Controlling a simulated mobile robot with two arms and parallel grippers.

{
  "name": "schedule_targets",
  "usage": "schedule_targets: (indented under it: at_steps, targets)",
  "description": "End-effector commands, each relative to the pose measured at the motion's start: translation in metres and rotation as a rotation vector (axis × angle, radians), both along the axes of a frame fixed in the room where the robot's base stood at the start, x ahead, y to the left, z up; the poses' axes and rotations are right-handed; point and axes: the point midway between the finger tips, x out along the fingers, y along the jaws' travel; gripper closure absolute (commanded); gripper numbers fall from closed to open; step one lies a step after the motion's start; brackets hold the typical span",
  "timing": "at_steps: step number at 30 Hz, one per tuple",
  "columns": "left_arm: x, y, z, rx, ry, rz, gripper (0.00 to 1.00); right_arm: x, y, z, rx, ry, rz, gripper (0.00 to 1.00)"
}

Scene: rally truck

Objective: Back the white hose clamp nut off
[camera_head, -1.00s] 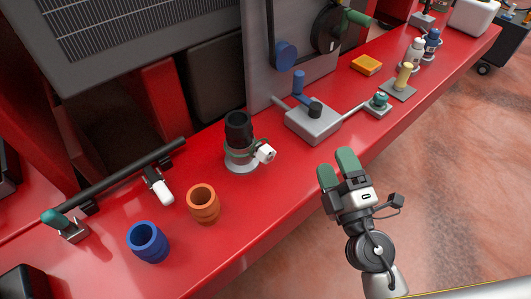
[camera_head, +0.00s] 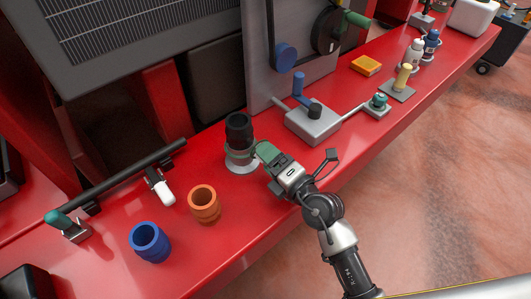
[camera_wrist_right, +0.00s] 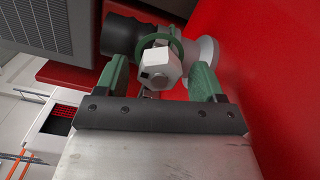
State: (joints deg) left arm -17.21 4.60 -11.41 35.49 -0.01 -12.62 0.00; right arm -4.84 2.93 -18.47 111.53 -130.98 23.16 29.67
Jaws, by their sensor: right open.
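The white hose clamp nut (camera_wrist_right: 160,64) shows in the right wrist view between the two green fingers of my right gripper (camera_wrist_right: 160,78). The fingers stand apart on either side of it, with gaps visible. In the head view my right gripper (camera_head: 266,155) is at the clamp and hides the nut. The green clamp band (camera_wrist_right: 177,42) goes around the hose joint. The black hose (camera_head: 239,129) stands upright on a pale round base (camera_head: 241,166). My left gripper is not in view.
An orange cup (camera_head: 204,204) and a blue cup (camera_head: 149,242) stand to the left on the red ledge (camera_head: 270,215). A grey box with a blue lever (camera_head: 312,125) is to the right.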

Motion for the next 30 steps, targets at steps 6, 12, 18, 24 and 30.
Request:
schedule_targets:
  at_steps: [6,12,18,24,30]
  targets:
    - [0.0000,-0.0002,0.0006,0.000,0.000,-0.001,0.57,0.0111,0.0087,0.0002,0.000,-0.001,0.001,0.31]
    - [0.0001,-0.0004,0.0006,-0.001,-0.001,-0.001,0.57,0.0115,0.0090,0.0000,0.001,0.001,0.001,0.31]
    - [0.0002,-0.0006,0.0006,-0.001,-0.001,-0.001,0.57,0.0114,0.0088,0.0001,0.000,0.000,0.000,0.54]
    - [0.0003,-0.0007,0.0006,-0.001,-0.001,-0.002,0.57,0.0114,0.0087,-0.0001,0.000,0.000,0.000,0.81]
    - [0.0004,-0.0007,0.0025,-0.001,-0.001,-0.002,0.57,0.0113,0.0086,0.0001,-0.014,-0.009,0.001,0.81]
